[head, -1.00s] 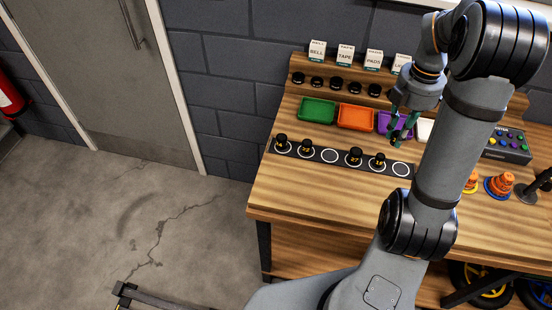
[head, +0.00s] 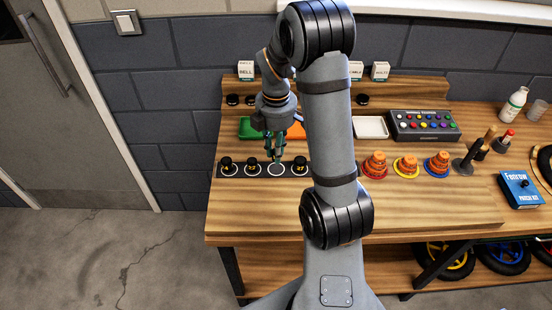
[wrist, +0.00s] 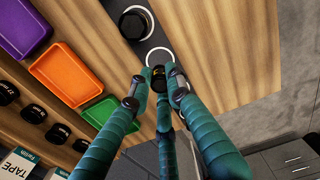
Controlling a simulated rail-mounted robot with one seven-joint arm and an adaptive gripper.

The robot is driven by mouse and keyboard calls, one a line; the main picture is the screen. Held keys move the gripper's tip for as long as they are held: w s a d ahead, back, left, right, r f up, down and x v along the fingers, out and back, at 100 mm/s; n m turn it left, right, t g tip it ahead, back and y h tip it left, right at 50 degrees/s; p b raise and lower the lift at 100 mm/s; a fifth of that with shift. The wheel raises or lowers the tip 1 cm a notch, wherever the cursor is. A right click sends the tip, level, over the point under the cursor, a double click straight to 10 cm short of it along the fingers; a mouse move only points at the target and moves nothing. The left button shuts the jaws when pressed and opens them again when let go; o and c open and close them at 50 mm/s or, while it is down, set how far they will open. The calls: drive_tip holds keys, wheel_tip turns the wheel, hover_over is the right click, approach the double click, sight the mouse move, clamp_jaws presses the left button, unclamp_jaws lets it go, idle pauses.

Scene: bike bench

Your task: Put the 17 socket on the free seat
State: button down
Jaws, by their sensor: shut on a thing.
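My gripper (head: 275,150) is shut on a small dark socket with a yellow mark. The held socket (wrist: 158,73) shows between the fingertips in the wrist view; its number is not readable. The gripper is above the black seat strip (head: 240,171), close to an empty white-ringed seat (head: 277,170), which also shows in the wrist view (wrist: 160,56). A socket marked 27 (head: 300,163) sits right of this seat. Two other sockets (head: 227,162) (head: 252,163) sit to its left. My arm hides the strip's right end in the head view.
Behind the strip are green (head: 250,127), orange (wrist: 68,74) and purple (wrist: 24,24) trays. A white tray (head: 371,127) and a button box (head: 424,125) are further right. Orange stacked cones (head: 375,164) stand on the bench right of my arm. The bench front is clear.

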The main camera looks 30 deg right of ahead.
drive_tip(key=shift+f, duration=1.95)
drive_tip(key=shift+f, duration=0.15)
drive_tip(key=c, duration=1.6)
unclamp_jaws()
drive_tip(key=shift+c, duration=0.2)
wheel_tip(320, 180, up, 12)
drive_tip(key=shift+r+p, duration=0.2)
drive_tip(key=shift+p, duration=0.1)
drive_tip(key=shift+f, duration=0.1)
